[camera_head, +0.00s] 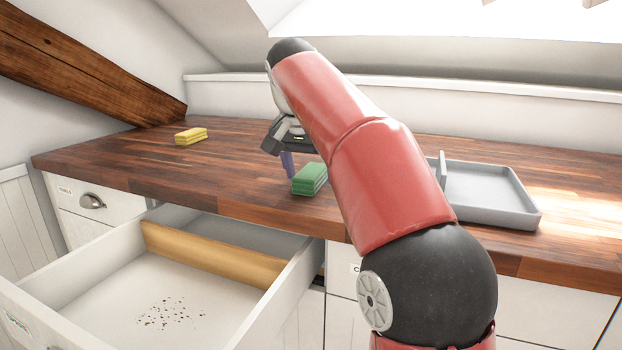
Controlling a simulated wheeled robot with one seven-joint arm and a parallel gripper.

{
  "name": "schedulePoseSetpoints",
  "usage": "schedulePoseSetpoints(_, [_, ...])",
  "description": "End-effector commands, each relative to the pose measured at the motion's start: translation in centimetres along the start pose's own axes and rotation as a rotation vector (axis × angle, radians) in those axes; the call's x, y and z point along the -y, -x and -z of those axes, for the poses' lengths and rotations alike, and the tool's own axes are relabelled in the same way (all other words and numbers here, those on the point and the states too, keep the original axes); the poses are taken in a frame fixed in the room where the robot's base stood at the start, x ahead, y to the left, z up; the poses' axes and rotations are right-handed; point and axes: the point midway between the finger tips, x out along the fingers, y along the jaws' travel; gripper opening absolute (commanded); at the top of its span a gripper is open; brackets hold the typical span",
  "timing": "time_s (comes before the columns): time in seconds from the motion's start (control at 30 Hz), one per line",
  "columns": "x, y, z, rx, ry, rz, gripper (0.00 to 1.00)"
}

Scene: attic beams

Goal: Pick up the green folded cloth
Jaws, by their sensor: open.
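The green folded cloth (309,179) lies on the wooden counter (120,155), close to its front edge and partly beside my red arm. My gripper (288,163) is just to the left of the cloth and above the counter. It is open, pointing down, with a purple-blue finger showing. I see no thing between its fingers. The second finger is not clearly visible, and I cannot tell whether the gripper touches the cloth.
A yellow folded cloth (190,136) lies further back on the left. A grey tray (488,204) stands at the right, partly behind my arm. Below the counter, an open white drawer (215,305) with a wooden divider (210,253) and dark crumbs juts forward. A slanting beam (80,70) meets the counter at the back left.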

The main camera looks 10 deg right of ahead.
Motion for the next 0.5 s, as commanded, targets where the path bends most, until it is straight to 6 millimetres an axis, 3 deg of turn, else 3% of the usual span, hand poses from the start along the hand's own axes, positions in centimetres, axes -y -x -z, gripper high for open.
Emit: schedulePoseSetpoints(0.5, [0.0, -0.37, -0.19, 0.002, 0.001, -0.001, 0.66])
